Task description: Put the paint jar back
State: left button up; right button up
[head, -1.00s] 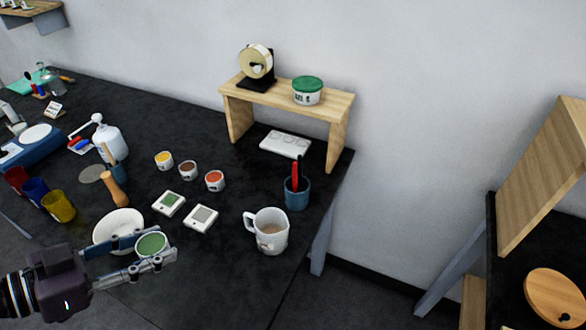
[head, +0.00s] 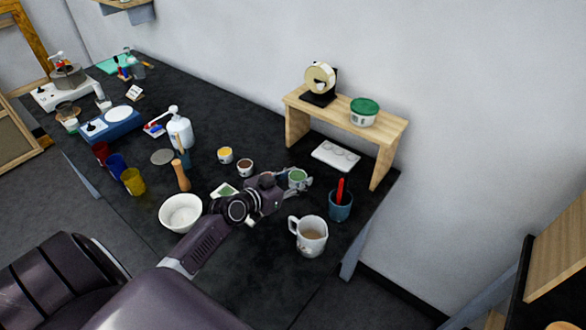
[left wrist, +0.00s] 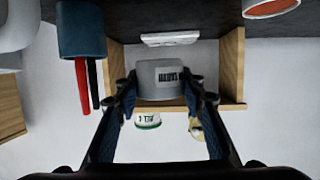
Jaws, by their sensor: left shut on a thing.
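The green paint jar (head: 298,177) is a small white jar with green paint at its open top. My left gripper (head: 296,184) is shut on it, in front of the wooden shelf. In the left wrist view, which looks upside down, the jar (left wrist: 160,80) with its dark-lettered label sits between the two fingers (left wrist: 160,92). A white tray with round recesses (head: 336,156) lies under the shelf; it also shows in the left wrist view (left wrist: 170,39). The yellow jar (head: 225,155) and brown jar (head: 245,167) stand left of my gripper. My right gripper is out of view.
The wooden shelf (head: 383,160) carries a green-lidded tub (head: 364,112) and a tape roll on a stand (head: 320,79). An orange jar (left wrist: 270,8) shows in the wrist view.

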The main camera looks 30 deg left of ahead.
pick_arm(q)
jog(key=shift+w+a+f+y, duration=0.1)
jog(key=shift+a+f+y, duration=0.15)
jog(key=shift+a, duration=0.45)
jog(key=shift+a+f+n, duration=0.25)
jog(key=shift+n, duration=0.05)
jog(key=shift+a+f+y, duration=0.1)
jog(key=shift+f+y, duration=0.15)
jog(key=shift+f, duration=0.05)
jog(key=b, duration=0.4)
send_over(292, 200)
notch_tip(292, 200, down, 4)
jog(key=shift+f, duration=0.25)
jog(key=shift+f+b, duration=0.85)
jog(key=shift+f+b, duration=0.3)
